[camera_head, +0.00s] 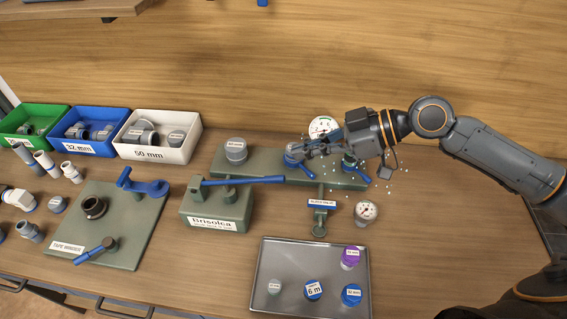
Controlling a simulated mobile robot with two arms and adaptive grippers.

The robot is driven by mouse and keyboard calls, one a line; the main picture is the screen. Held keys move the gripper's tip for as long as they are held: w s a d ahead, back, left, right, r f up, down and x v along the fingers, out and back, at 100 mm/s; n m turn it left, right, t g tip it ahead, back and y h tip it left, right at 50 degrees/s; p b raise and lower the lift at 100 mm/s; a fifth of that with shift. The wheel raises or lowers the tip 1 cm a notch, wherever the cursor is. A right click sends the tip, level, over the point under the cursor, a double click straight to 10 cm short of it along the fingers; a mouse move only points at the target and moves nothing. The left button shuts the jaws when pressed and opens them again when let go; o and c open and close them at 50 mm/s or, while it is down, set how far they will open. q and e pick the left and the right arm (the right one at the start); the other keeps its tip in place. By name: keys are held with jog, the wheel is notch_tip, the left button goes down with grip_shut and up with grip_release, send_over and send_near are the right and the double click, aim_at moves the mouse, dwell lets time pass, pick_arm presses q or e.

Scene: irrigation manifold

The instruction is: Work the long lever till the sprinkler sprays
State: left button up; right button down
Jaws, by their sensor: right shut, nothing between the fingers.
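The long blue lever (243,181) lies nearly level on top of the green pump box labelled Brisolca (213,208), its free end pointing right. My right gripper (304,152) is shut and empty. It is over the green manifold block (265,166), close to a blue-handled valve (293,158), and apart from the long lever. I cannot tell whether it touches the valve. Small white specks, like water drops, are scattered around the manifold's right end. The sprinkler itself cannot be made out clearly. My left gripper is out of view.
A second blue valve handle (358,175) and a round gauge (323,127) are by the manifold's right end. Another gauge (366,211) is in front. A grey tray (262,279) holds several caps. Bins of fittings, including a white one (157,153), stand left.

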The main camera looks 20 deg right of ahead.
jog(key=p, duration=0.2)
send_over(283, 176)
jog(key=shift+w+a+f, duration=0.1)
jog(key=shift+a+f, duration=0.15)
jog(key=shift+f, duration=0.3)
jog(key=shift+a+f, duration=0.2)
jog(key=shift+f, duration=0.3)
jog(key=f, duration=0.1)
jog(key=f+p, duration=0.1)
jog(key=f, duration=0.1)
jog(key=shift+d+f, duration=0.3)
jog(key=shift+d, duration=0.05)
jog(key=shift+s+d+f, duration=0.15)
jog(key=shift+s+f, duration=0.05)
jog(key=shift+f, duration=0.2)
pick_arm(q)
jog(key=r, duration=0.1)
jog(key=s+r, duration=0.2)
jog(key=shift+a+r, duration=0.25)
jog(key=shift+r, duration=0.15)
pick_arm(e)
jog(key=shift+f, duration=0.1)
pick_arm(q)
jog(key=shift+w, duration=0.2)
